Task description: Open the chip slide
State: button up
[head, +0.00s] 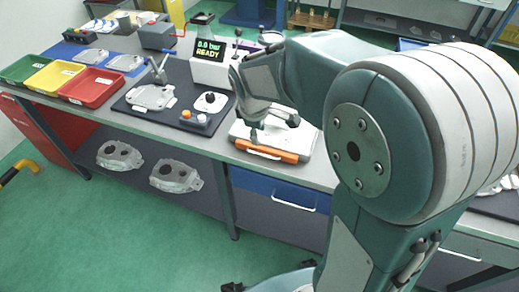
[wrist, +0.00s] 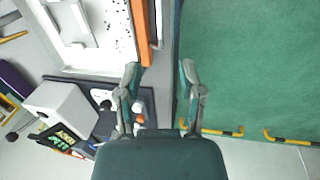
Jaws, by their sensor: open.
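The chip slide is a white tray with an orange front (head: 272,154) and a pale bar handle on that front, at the front edge of the bench in the head view. In the wrist view the orange front (wrist: 140,32) runs along the top middle, with the handle (wrist: 154,24) beside it. Dark specks lie on the white surface (wrist: 88,55) behind the front. My gripper (wrist: 160,68) is open and empty, its fingertips below the end of the handle in the picture and apart from it. In the head view my gripper (head: 272,128) hangs over the white tray and partly hides it.
Left of the slide are a button box (head: 196,120) and a clamp fixture with a casting (head: 151,97). Green, yellow and red bins (head: 91,87) stand at far left. Free floor (head: 110,240) lies in front.

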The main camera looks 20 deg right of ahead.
aim_at(261, 154)
jog(key=f, duration=0.3)
jog(key=w+d+f, duration=0.1)
jog(key=f, duration=0.6)
jog(key=shift+w+d+f, duration=0.15)
jog(key=shift+w, duration=0.15)
grip_shut()
